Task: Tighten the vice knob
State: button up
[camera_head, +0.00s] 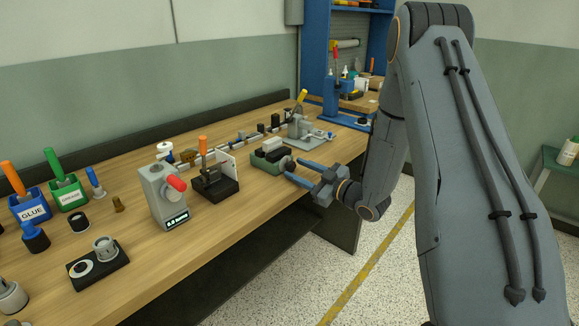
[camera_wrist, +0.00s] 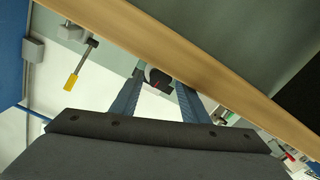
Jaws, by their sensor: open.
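The vice (camera_head: 268,157), a green and grey block with dark parts, sits near the front edge of the wooden workbench (camera_head: 225,222). Its dark round knob (camera_head: 290,164) faces the front edge. My gripper (camera_head: 294,170) is open, with its two blue fingers reaching from the right toward the knob. In the wrist view, a dark round part with a red mark (camera_wrist: 158,77), which looks like the knob, shows between the finger ends of my gripper (camera_wrist: 156,82). I cannot tell whether the fingers touch it. Much of the vice is hidden there.
Left of the vice stand a dark-based fixture (camera_head: 215,187) and a grey device with a red knob (camera_head: 165,194). A grey machine (camera_head: 301,127) stands behind the vice. A blue rack (camera_head: 317,50) is at the back. The floor in front of the bench is clear.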

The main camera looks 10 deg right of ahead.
jog(key=shift+s+d, duration=0.35)
jog(key=shift+s, duration=0.15)
jog(key=shift+w+a, duration=0.1)
jog(key=shift+x, duration=1.2)
